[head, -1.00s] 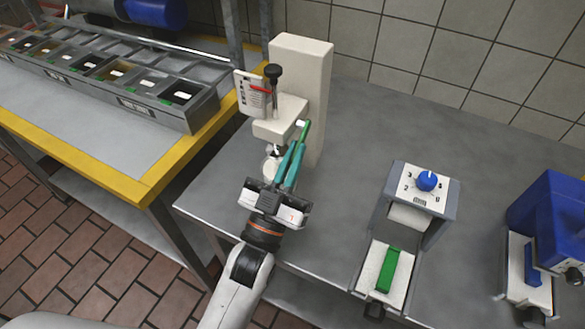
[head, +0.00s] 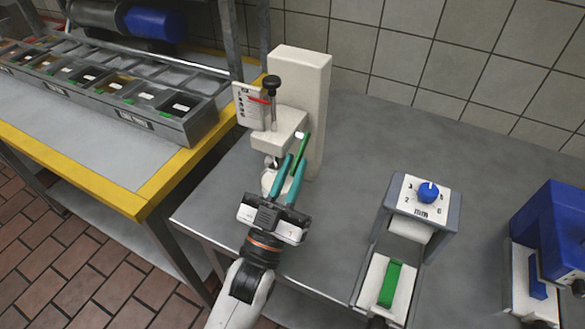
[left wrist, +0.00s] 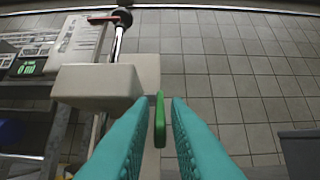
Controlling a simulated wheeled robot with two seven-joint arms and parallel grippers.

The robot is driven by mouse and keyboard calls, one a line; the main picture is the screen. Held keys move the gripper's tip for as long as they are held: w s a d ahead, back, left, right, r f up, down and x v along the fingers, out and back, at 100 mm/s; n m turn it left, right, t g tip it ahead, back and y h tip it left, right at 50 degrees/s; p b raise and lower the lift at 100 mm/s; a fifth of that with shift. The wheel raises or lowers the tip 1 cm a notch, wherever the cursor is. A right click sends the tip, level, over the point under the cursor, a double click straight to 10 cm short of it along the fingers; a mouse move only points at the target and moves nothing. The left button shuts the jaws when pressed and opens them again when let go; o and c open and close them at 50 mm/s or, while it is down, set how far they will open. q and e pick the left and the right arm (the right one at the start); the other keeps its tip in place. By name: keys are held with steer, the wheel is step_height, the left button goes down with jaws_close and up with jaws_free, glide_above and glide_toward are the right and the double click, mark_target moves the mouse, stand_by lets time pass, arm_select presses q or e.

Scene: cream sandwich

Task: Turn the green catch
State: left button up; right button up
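The green catch (head: 302,148) is a narrow bar on the side of a white upright machine (head: 303,100), below and right of its black-knobbed rod. It stands tilted in the head view. In the left wrist view the catch (left wrist: 159,120) shows upright between the two teal fingers. My left gripper (head: 294,162) is open, with its fingertips close to the catch and one to each side in the picture. Gaps show between the catch and both fingers (left wrist: 158,101), so nothing is gripped. My right gripper is not in view.
A device with a blue dial (head: 428,192) and a green bar (head: 390,284) stands to the right on the grey table (head: 350,150). A blue machine (head: 553,225) is at the far right. A yellow-edged counter with bins (head: 185,122) is at left. Tiled wall stands behind.

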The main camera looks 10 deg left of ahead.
arm_select(q)
steer(key=b+v, duration=0.2)
steer(key=v, duration=0.8)
steer(key=shift+s+a+f, duration=0.1)
steer(key=shift+s+f, duration=0.15)
steer(key=shift+s+a+f, duration=0.15)
steer(key=shift+s, duration=0.25)
steer(key=shift+o, duration=0.5)
